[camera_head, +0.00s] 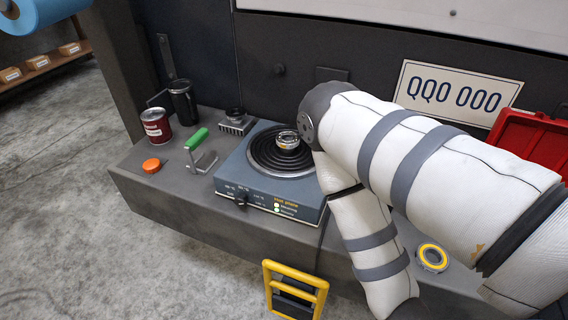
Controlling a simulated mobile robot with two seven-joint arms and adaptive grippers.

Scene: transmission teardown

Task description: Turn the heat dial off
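The heat dial (241,199) is a small black knob on the sloped front of the blue-grey hot plate (232,178). Temperature marks ring the dial, but its setting is too small to read. Two small lights (277,208) beside it show yellowish and green. A shiny metal ring-shaped part (288,138) sits on the black coil (262,152). My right arm comes in from the right, bends beside the hot plate, and runs down past the bench front. Its gripper is beyond the bottom edge. My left gripper is out of view. Nothing touches the dial.
Left of the hot plate are a green-handled clamp (197,140), an orange button (151,165), a red can (156,126) and a black cup (183,102). A yellow frame (295,288) stands before the bench. A red bin (530,135) is at right. Floor at left is clear.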

